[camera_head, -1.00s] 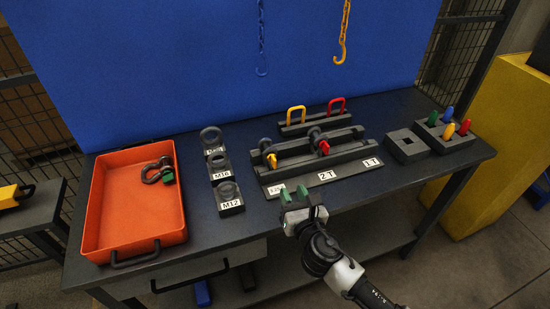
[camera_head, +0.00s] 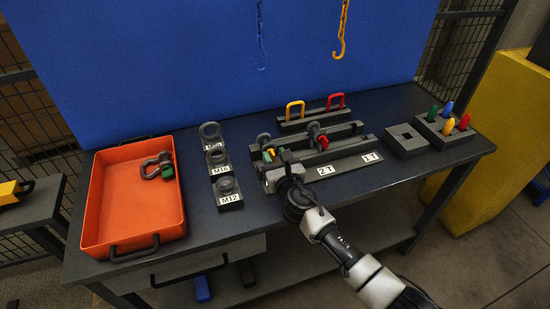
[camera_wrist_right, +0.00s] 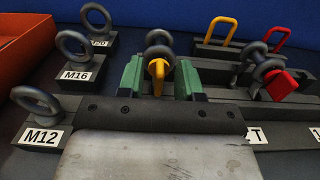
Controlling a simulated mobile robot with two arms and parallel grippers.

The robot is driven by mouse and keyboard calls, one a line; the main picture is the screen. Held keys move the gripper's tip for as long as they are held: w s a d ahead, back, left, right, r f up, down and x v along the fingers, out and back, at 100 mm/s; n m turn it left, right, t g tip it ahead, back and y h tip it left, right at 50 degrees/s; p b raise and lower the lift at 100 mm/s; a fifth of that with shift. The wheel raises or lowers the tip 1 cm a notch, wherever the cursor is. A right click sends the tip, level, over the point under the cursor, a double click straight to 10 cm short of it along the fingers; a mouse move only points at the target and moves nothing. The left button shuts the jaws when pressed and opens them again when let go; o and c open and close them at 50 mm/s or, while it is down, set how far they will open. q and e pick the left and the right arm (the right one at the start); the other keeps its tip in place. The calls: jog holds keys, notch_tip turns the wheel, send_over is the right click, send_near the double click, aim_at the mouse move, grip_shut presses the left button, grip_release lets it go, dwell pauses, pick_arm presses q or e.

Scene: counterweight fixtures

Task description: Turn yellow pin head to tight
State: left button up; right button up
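The yellow pin head (camera_wrist_right: 157,70) shows in the right wrist view on a dark shackle (camera_wrist_right: 159,48) that sits on the grey fixture. In the head view the yellow pin head (camera_head: 267,156) is partly hidden by my right gripper (camera_head: 275,155). In the right wrist view the green fingers of my right gripper (camera_wrist_right: 158,78) stand apart, one on each side of the yellow pin head. A gap seems to show on both sides; contact cannot be told. My left gripper is in neither view.
A second shackle with a red pin head (camera_head: 323,142) sits to the right on the fixture. Eyebolt blocks (camera_head: 229,202) and an orange tray (camera_head: 92,205) are at the left. Yellow (camera_head: 295,109) and red (camera_head: 336,101) handles stand behind. A block with coloured pegs (camera_head: 444,132) is at the right.

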grip_shut()
jog(key=shift+m, duration=0.3)
jog(key=shift+w+d+f+m+b, duration=0.1)
jog(key=shift+m+b, duration=0.1)
jog(key=shift+m, duration=0.85)
jog(key=shift+s+d+m+b, duration=0.15)
jog(key=shift+m+b, duration=0.1)
jog(key=shift+m, duration=0.75)
jog(key=shift+w+d+f+m+b, duration=0.1)
jog(key=shift+w+m+b, duration=0.1)
jog(key=shift+m, duration=0.85)
grip_release()
